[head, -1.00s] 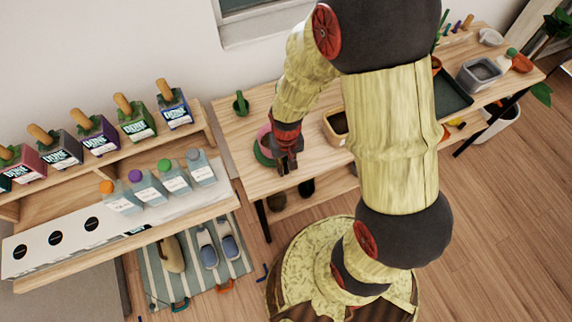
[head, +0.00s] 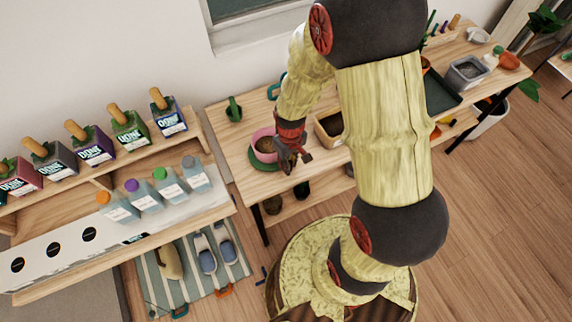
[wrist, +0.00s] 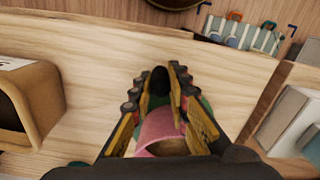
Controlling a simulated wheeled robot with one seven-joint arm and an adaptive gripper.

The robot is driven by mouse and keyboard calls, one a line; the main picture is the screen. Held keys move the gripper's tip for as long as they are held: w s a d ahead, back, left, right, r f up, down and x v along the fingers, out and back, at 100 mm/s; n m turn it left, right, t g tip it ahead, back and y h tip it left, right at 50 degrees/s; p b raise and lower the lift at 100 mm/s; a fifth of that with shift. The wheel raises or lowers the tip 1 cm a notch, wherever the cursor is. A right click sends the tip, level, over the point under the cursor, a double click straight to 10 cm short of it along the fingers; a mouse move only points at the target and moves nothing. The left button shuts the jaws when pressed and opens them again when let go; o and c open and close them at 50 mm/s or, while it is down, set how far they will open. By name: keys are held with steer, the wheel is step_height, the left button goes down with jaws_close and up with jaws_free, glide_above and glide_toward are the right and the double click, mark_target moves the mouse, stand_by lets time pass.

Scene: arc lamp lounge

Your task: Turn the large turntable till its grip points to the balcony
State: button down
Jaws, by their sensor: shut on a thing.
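The large turntable looks to be the green disc (head: 257,163) on the wooden bench, with a pink pot (head: 263,143) of dark soil on it. My gripper (head: 292,160) is at the disc's right front edge, beside the pot. In the wrist view, my gripper's fingers (wrist: 160,80) close around a dark upright knob, which I take to be the grip. The pink pot (wrist: 160,132) and part of the green disc (wrist: 206,103) show just behind it. The fingers hide much of the grip. I cannot tell which side is the balcony.
A tan planter (head: 329,126) stands close to the right of my gripper. A small green cactus (head: 234,108) is at the back left. The bottle shelf (head: 190,212) stands to the left. The bench front (head: 240,180) is bare.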

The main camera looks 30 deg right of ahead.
steer(key=shift+w+d+n+p, duration=0.25)
steer(key=shift+w+d+n, duration=0.2)
steer(key=shift+d+n, duration=0.4)
steer(key=shift+w+d+n+p, duration=0.25)
steer(key=shift+w+d+n, duration=0.3)
steer(key=shift+n, duration=0.5)
steer(key=shift+w+d+n+p, duration=0.2)
steer(key=shift+w+d+n, duration=0.3)
steer(key=shift+n, duration=0.35)
steer(key=shift+w+d+n+p, duration=0.2)
steer(key=shift+w+d+n, duration=0.3)
steer(key=shift+n, duration=0.35)
steer(key=shift+w+d+n, duration=0.2)
steer(key=shift+w+n, duration=0.25)
steer(key=shift+n, duration=0.15)
steer(key=shift+w+d+n, duration=0.2)
steer(key=shift+w+n, duration=0.2)
steer(key=shift+n, duration=0.2)
steer(key=shift+w+d+n+p, duration=0.25)
steer(key=shift+w+n+p, duration=0.2)
steer(key=shift+w+n, duration=0.6)
steer(key=shift+w+d+r, duration=0.1)
steer(key=shift+w, duration=0.55)
steer(key=c, duration=1.8)
jaws_free()
steer(key=shift+o, duration=0.6)
